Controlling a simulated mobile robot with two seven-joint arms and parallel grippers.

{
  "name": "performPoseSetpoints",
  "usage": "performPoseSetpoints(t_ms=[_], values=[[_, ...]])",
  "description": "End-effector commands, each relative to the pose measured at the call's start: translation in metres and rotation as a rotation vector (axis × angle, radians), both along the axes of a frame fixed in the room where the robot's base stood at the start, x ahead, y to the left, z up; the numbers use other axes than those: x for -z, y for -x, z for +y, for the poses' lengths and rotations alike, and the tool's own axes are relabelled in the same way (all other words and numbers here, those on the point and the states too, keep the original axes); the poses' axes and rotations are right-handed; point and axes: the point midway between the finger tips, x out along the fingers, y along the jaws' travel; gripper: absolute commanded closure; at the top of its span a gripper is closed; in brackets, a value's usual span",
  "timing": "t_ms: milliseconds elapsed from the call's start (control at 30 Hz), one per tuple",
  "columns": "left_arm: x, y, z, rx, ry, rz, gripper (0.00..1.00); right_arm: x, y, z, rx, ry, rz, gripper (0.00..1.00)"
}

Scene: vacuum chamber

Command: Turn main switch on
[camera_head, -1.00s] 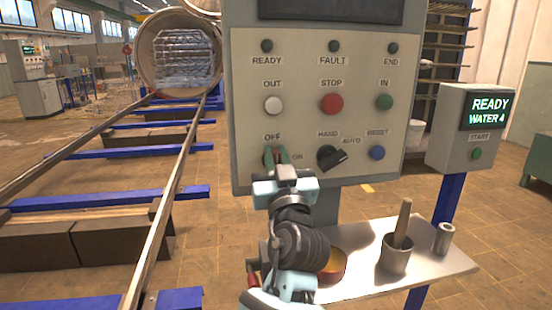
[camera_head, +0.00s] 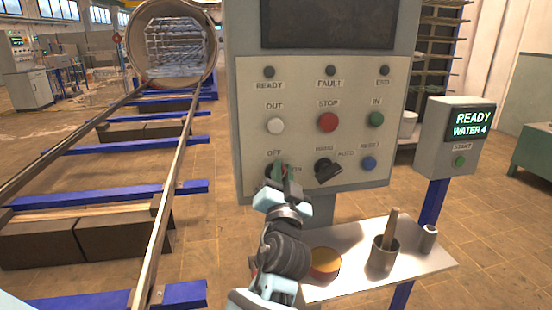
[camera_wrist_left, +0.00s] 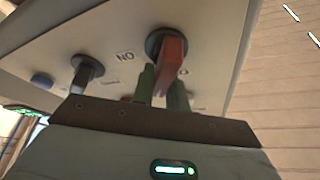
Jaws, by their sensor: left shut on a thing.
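The main switch (camera_head: 270,173) is at the lower left of the grey control panel, between the OFF and ON labels. Its dark round base shows in the head view, and its handle is mostly hidden by my gripper. In the left wrist view its red handle (camera_wrist_left: 171,54) stands out from the dark base. My left gripper (camera_head: 282,173) reaches up to the switch from below. Its green fingers (camera_wrist_left: 163,86) are shut on the red handle, one on each side. The handle's exact angle is hard to tell. My right gripper is not in view.
The panel (camera_head: 247,140) also carries a black selector knob (camera_head: 326,170), a blue reset button (camera_head: 369,164) and a red stop button (camera_head: 328,122). A shelf (camera_head: 345,268) below holds a cup with a pestle (camera_head: 384,252). Rails run to the chamber (camera_head: 137,45) at left.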

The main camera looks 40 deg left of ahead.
Motion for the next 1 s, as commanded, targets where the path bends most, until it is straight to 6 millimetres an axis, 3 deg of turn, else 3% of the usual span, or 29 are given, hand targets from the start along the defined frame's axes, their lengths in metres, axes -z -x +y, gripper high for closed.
performPoseSetpoints(t_ms=[33,200,533,700,1000], values=[[-0.005,0.001,0.002,-0.006,-0.023,0.037,1.0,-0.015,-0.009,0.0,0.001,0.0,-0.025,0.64],[-0.005,0.0,0.001,-0.007,-0.129,0.159,1.0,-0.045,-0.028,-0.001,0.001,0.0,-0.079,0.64],[-0.001,-0.002,0.0,-0.01,-0.335,0.394,1.0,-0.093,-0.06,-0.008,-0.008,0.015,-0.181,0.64],[0.005,-0.003,0.0,-0.01,-0.436,0.514,1.0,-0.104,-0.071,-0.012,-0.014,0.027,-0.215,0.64],[0.014,-0.004,0.0,-0.01,-0.577,0.685,1.0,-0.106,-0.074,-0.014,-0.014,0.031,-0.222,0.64]])
